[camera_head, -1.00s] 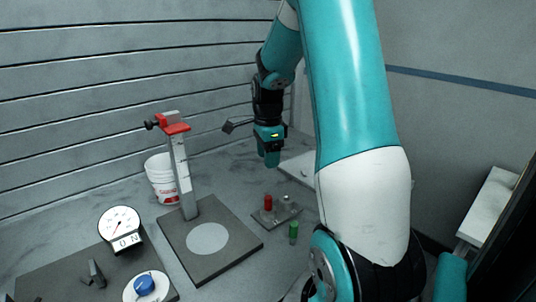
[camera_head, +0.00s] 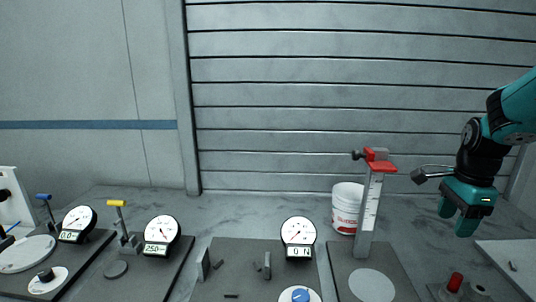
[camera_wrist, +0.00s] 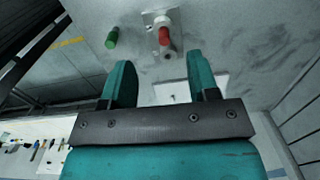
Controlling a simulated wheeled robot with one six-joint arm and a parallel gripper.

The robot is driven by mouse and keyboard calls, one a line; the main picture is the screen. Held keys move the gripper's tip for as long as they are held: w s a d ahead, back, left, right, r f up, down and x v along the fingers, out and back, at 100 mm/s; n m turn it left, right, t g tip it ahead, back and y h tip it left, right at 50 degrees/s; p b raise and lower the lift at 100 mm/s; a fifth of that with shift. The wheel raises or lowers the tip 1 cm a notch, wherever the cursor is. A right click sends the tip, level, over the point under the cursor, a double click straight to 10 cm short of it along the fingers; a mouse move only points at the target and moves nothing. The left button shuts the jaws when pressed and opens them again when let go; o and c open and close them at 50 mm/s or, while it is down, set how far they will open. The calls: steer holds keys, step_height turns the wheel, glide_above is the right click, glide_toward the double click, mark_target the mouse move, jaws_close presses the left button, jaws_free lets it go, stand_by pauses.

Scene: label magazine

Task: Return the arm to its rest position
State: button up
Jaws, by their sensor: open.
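My teal and black arm (camera_head: 488,150) reaches in from the right edge of the head view. My gripper (camera_head: 456,218) hangs above the bench with its teal fingers pointing down. It is open, with nothing between the fingers. In the wrist view my gripper (camera_wrist: 160,80) shows two spread fingers with an empty gap. A red peg (camera_head: 454,283) stands on a small plate below the gripper in the head view. The red peg (camera_wrist: 164,38) and a green peg (camera_wrist: 112,38) lie beyond the fingertips in the wrist view, apart from them.
A grey post with a red clamp (camera_head: 371,205) stands left of the gripper, with a white bucket (camera_head: 347,207) behind it. Several gauges, including one marked "0 N" (camera_head: 298,232), stand further left. A pale flat plate (camera_head: 510,262) lies at right. Bench behind the gauges is clear.

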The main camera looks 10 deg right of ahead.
steer(key=s+a+r+n+y, duration=0.1)
steer(key=a+r+n, duration=0.2)
steer(key=a+n, duration=0.85)
steer(key=s+a+r+n+y, duration=0.1)
steer(key=s+a+n, duration=0.6)
steer(key=a, duration=0.3)
steer(key=s+a+r+n+y, duration=0.1)
steer(key=s+a+n, duration=0.7)
steer(key=a, duration=0.3)
steer(key=shift+s+r+n+y, duration=0.15)
steer(key=shift+s+n+y, duration=0.2)
steer(key=shift+n, duration=0.4)
